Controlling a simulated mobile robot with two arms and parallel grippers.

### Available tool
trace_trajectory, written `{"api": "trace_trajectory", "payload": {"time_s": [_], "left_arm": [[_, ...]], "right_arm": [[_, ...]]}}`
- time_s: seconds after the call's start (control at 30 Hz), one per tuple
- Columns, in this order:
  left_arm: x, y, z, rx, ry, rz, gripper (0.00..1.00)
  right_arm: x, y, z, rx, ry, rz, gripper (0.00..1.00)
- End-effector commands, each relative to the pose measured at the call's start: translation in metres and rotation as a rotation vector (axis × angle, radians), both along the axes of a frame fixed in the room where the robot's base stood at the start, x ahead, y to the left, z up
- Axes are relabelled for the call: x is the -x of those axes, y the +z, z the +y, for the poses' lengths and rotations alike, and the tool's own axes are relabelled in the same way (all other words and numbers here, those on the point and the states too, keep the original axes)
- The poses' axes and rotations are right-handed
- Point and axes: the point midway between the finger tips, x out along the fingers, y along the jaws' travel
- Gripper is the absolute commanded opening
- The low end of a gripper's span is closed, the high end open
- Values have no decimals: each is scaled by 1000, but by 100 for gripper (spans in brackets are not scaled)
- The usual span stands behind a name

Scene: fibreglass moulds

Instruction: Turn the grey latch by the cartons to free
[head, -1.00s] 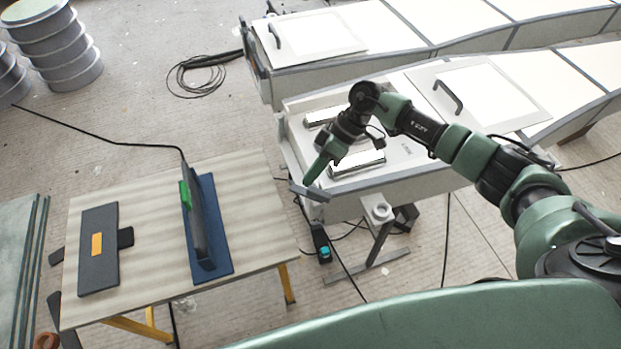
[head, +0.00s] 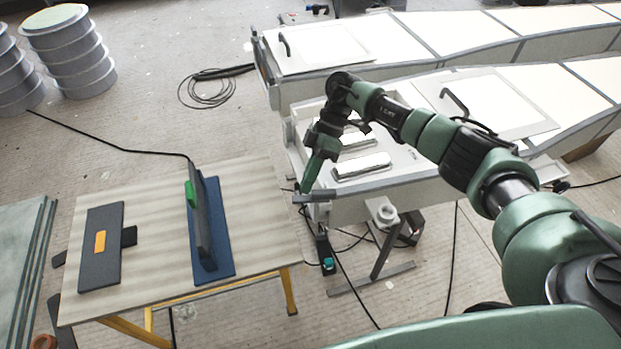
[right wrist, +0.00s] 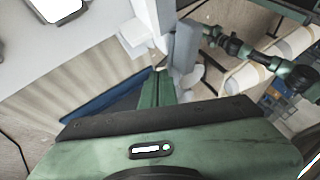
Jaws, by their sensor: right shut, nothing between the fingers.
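The grey latch (head: 320,195) is a flat bar at the near left corner of the closer white mould. It lies nearly level across the picture. It also shows in the right wrist view (right wrist: 186,48) as an upright grey bar just beyond the fingers. My right gripper (head: 304,189) is shut and empty, pointing down at the left part of the latch. Its green fingers show in the right wrist view (right wrist: 158,90), close beside the bar; I cannot tell whether they touch it. My left gripper is not in view. I cannot make out the cartons surely.
A table (head: 150,230) at left holds a dark board (head: 101,247) and an upright dark plate (head: 199,225) on a blue base. Cables cross the floor below the latch.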

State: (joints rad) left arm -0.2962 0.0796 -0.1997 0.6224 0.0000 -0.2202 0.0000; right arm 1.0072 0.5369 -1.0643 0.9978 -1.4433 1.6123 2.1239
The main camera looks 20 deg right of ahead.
Motion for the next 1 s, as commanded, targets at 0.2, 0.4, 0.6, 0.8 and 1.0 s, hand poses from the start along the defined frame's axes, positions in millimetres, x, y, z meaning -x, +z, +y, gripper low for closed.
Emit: {"api": "trace_trajectory", "payload": {"time_s": [0.2, 0.4, 0.6, 0.8, 1.0], "left_arm": [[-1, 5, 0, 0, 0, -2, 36], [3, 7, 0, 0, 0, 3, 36], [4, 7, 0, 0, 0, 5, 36], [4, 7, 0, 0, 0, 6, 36], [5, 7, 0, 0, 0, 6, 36]], "right_arm": [[3, 1, 5, 0, 51, 0, 0], [5, 1, 7, -1, 50, 0, 0], [5, 0, 7, 0, 50, 0, 0], [5, 0, 7, 0, 49, 0, 0], [5, 0, 7, 0, 49, 0, 0]]}}
